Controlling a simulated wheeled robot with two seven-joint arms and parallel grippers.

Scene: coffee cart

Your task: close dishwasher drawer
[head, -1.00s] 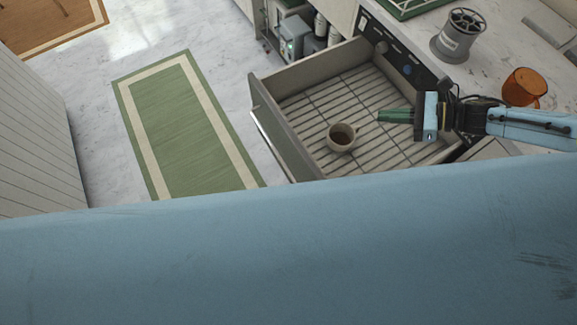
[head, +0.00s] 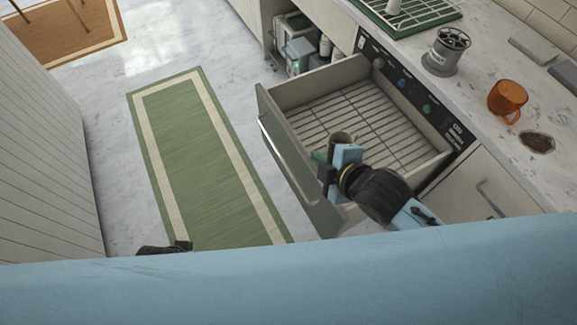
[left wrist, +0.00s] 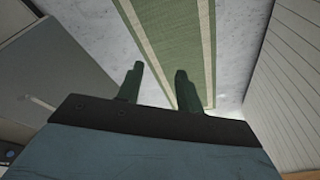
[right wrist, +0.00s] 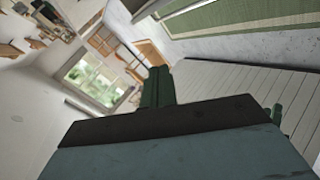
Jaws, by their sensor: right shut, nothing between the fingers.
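The dishwasher drawer (head: 283,139) stands pulled out in the head view, its slatted rack showing and its front panel facing left. A mug (head: 341,137) stands in it, partly hidden by my right gripper. My right gripper (head: 319,160) is over the drawer, close to the inner side of the front panel; I cannot tell if it touches. Its fingers (right wrist: 157,87) are together and empty in the right wrist view. My left gripper (left wrist: 157,82) is open and empty above the floor in the left wrist view. Only a dark part of it shows at the head view's lower left.
The counter holds an orange mug (head: 507,98), a grey metal canister (head: 446,52) and a green drying rack (head: 425,17). A brown spill (head: 537,142) lies near the orange mug. A green rug (head: 205,160) lies on clear floor before the drawer.

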